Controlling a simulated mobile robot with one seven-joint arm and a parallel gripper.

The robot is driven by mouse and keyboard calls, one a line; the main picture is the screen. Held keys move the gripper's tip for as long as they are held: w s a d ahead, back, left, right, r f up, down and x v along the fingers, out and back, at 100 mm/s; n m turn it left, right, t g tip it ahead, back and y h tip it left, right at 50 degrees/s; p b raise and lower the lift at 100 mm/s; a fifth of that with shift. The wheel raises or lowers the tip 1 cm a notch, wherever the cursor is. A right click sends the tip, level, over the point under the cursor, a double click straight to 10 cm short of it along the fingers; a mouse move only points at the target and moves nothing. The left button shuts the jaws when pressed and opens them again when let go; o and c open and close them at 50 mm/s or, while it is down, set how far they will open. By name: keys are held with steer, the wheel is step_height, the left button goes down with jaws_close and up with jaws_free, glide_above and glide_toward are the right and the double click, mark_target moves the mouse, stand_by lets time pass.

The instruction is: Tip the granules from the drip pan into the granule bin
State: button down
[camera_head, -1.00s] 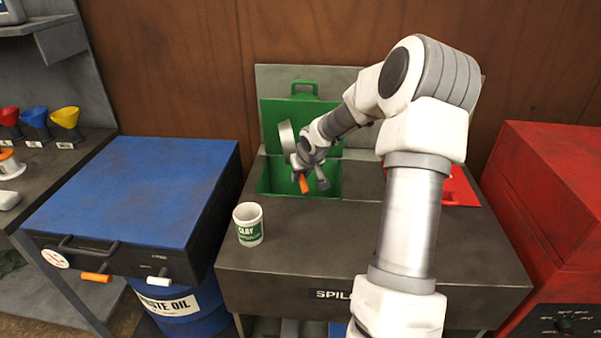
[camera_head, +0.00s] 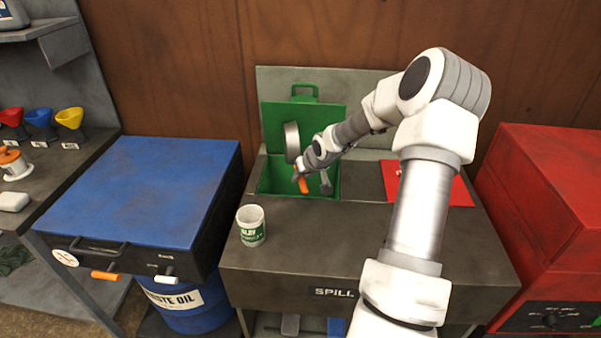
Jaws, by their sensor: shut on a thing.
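The drip pan (camera_head: 291,142) is a shallow grey round pan, turned up on its edge above the left part of the green granule bin (camera_head: 265,182). The bin is an open green well set into the dark bench, with its green lid (camera_head: 318,121) raised behind it. My gripper (camera_head: 301,176) is over the bin, and it is shut on the drip pan. An orange grip end (camera_head: 304,186) shows below the jaws. The jaws are small and partly covered by my wrist. I cannot see any granules; the inside of the pan is hard to make out.
A white and green clay cup (camera_head: 251,226) stands on the bench (camera_head: 330,235) front left. A red lid (camera_head: 432,177) lies right of the bin, partly behind my arm. A blue-topped cabinet (camera_head: 140,190) is left, a red cabinet (camera_head: 550,200) right.

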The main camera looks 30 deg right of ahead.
steer(key=shift+r+p, duration=0.1)
steer(key=shift+p, duration=0.7)
steer(key=shift+f+b, duration=0.45)
steer(key=shift+b, duration=0.55)
steer(key=h+b, duration=0.1)
steer(key=b, duration=0.4)
steer(key=shift+w+a+f+g+b, duration=0.1)
steer(key=shift+a+f+g+b, duration=0.05)
steer(key=shift+g+b, duration=0.2)
steer(key=shift+n+h+b, duration=0.3)
steer(key=shift+b, duration=0.5)
steer(key=shift+a+r, duration=0.15)
steer(key=shift+r, duration=0.3)
steer(key=b, duration=0.1)
steer(key=h+b, duration=0.1)
steer(key=b, duration=0.1)
steer(key=shift+w+a+f+g, duration=0.15)
steer(key=shift+a+f+g, duration=0.1)
steer(key=shift+a, duration=0.05)
steer(key=shift+w+a+n+b, duration=0.1)
steer(key=shift+a+n+b, duration=0.15)
steer(key=shift+b, duration=0.6)
steer(key=shift+h+b, duration=0.5)
steer(key=shift+b, duration=0.35)
